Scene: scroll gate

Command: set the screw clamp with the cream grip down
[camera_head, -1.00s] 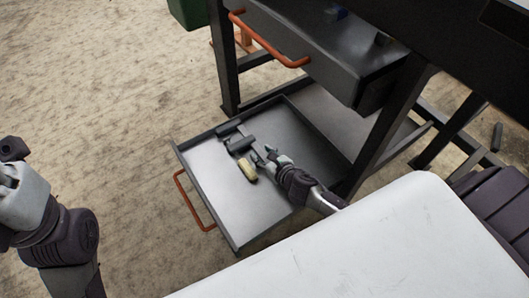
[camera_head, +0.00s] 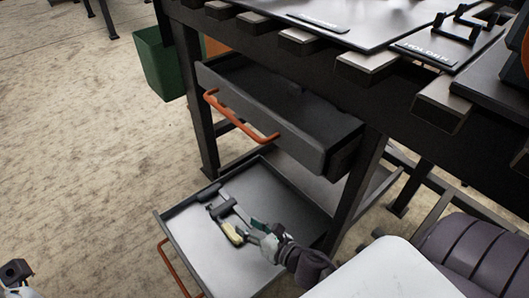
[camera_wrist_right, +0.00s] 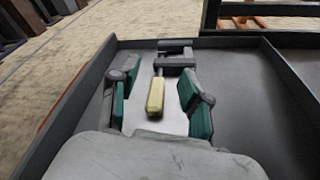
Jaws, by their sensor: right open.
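The screw clamp with the cream grip (camera_head: 232,234) lies in the lower open drawer (camera_head: 193,243). Its dark jaws (camera_head: 221,205) point toward the drawer's left back part. In the right wrist view the cream grip (camera_wrist_right: 155,97) lies between the green-padded fingers, with a gap on each side. The dark clamp bar (camera_wrist_right: 175,61) is beyond the fingertips. My right gripper (camera_head: 259,232) is open beside the clamp, low in the drawer. I cannot tell whether it touches the clamp. At the bottom left corner of the head view, a piece of my left arm shows; its fingers cannot be made out.
An upper drawer (camera_head: 282,118) with an orange handle is pulled out above the lower one. The workbench top (camera_head: 345,22) holds dark labelled mats. A green bin (camera_head: 160,66) stands at the left of the bench. The floor at left is clear.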

